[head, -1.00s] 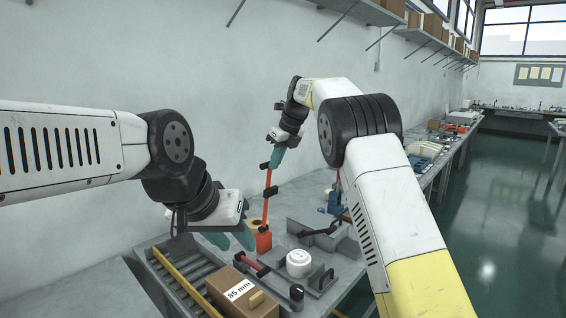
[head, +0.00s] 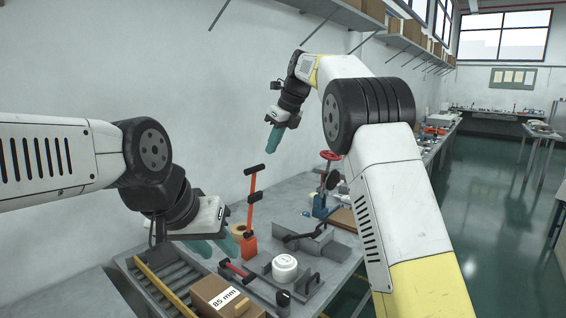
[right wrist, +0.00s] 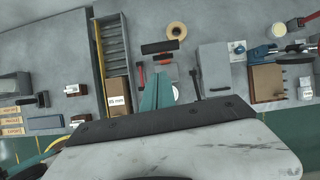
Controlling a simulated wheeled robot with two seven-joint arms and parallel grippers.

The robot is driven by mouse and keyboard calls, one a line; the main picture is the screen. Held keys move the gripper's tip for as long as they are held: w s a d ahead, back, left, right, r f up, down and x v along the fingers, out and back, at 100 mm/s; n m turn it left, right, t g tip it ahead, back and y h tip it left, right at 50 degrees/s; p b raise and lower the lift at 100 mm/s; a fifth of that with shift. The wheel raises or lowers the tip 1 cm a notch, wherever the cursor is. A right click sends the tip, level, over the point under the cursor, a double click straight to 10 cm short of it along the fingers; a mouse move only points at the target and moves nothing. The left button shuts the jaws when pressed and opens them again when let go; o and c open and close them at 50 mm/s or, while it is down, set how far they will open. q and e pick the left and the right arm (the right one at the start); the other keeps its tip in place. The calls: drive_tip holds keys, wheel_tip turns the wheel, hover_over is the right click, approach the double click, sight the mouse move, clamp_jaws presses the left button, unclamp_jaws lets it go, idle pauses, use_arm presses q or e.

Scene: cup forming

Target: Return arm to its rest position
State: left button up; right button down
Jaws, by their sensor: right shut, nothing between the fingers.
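My right arm reaches up and over the bench in the head view. Its gripper (head: 271,145) hangs pointing down in the air, with its teal fingers together and empty. It is above and to the right of the upright orange lever (head: 251,212), apart from it in the picture. In the right wrist view the gripper's fingers (right wrist: 157,90) point at the bench, with nothing between them.
A white round cup-like piece (head: 285,267) sits in a grey fixture. A blue press with a red wheel (head: 325,185) stands behind. A wall shelf (head: 337,12) hangs above.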

drive_tip(key=s+d+r+n+t, duration=0.1)
drive_tip(key=s+d+r+n, duration=0.2)
drive_tip(key=s+d+n, duration=1.1)
drive_tip(key=s+d+f+n, duration=0.2)
drive_tip(key=s+f+n, duration=0.1)
drive_tip(key=s, duration=0.5)
drive_tip(key=s+d+f+n+t+h, duration=0.1)
drive_tip(key=s+d+f+n, duration=0.2)
drive_tip(key=s, duration=0.5)
drive_tip(key=s+d+f+n+t+h, duration=0.1)
drive_tip(key=s+d+f+n, duration=0.1)
drive_tip(key=s+f+n, duration=0.3)
drive_tip(key=s+f, duration=0.1)
drive_tip(key=s, duration=0.2)
drive_tip(key=shift+d+f, duration=0.3)
drive_tip(key=shift+d, duration=0.1)
